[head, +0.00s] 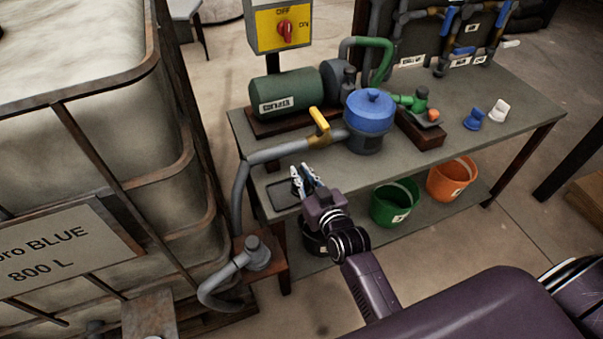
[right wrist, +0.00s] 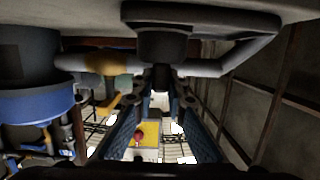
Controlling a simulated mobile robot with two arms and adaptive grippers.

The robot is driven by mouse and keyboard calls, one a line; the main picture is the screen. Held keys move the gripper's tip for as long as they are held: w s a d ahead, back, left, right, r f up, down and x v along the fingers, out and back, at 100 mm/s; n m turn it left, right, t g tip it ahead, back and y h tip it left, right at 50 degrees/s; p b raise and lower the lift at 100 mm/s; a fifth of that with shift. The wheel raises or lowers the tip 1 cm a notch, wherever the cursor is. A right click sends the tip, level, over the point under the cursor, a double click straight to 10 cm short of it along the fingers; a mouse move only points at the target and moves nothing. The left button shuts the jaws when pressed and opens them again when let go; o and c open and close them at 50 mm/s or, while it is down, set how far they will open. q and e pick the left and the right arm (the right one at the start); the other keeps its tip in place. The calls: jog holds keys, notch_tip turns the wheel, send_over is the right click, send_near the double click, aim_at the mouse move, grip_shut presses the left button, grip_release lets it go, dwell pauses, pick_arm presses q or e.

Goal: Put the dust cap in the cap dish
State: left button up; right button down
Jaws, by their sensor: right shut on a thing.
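The dust cap (right wrist: 160,46) is a small dark piece at the fingertips of my right gripper (head: 300,170). In the head view the cap is mostly hidden by the fingers. The gripper is shut on it; its blue fingers also close toward the cap in the right wrist view (right wrist: 161,80). The cap dish (head: 279,203) is a shallow dark tray at the near left corner of the bench. It also shows at the top of the right wrist view (right wrist: 262,22). My left gripper is not in view.
A grey pipe (head: 277,152) with a yellow handle (head: 319,122) runs just behind the gripper to the blue-lidded pump (head: 369,112). Green (head: 395,205) and orange (head: 452,180) buckets stand on the lower shelf. The bench front right of the dish is clear.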

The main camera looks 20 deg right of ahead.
jog(key=c, duration=1.9)
grip_release()
jog(key=shift+f, duration=0.1)
jog(key=shift+c, duration=0.2)
jog(key=shift+s, duration=0.1)
jog(key=v, duration=1.1)
jog(key=shift+s+r, duration=0.2)
jog(key=shift+s, duration=0.15)
